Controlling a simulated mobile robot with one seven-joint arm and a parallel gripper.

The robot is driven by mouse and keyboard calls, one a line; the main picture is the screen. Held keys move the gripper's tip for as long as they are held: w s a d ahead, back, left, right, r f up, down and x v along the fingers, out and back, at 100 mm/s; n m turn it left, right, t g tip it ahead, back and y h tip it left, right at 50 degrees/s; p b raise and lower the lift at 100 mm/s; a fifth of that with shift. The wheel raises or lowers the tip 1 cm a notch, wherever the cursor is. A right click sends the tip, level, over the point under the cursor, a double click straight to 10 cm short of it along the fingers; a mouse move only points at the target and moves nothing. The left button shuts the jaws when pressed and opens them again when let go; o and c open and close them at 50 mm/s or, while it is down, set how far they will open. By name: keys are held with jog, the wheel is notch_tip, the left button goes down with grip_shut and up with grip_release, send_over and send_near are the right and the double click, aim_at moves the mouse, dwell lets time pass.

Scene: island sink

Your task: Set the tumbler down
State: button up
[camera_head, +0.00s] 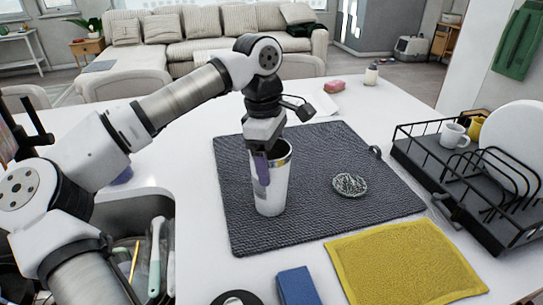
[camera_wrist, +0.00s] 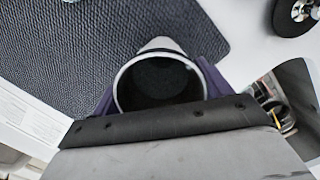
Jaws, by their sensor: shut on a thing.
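The tumbler (camera_head: 273,190) is tall and white with a metallic rim and a dark inside. It stands upright at the left part of the dark woven mat (camera_head: 320,215) in the head view. Its base appears to be at the mat's surface; I cannot tell for sure whether it touches. My gripper (camera_head: 262,165) is shut on the tumbler from above and behind, with a purple finger against its upper wall. In the wrist view the tumbler's open mouth (camera_wrist: 158,82) sits between the two purple fingers (camera_wrist: 160,90).
A scouring pad (camera_head: 349,185) lies on the mat to the right. A yellow cloth (camera_head: 405,270) and a blue sponge (camera_head: 297,286) lie in front. A black dish rack (camera_head: 440,180) with mugs and a plate stands right. The sink (camera_head: 140,225) with utensils is at left.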

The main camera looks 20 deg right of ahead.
jog(key=shift+f, duration=0.15)
jog(key=o, duration=1.7)
jog(key=r, duration=0.8)
jog(key=a+r+b, duration=0.1)
jog(key=r, duration=0.3)
jog(key=shift+w+a+r, duration=0.1)
jog(key=shift+w+r, duration=0.05)
jog(key=shift+w, duration=0.25)
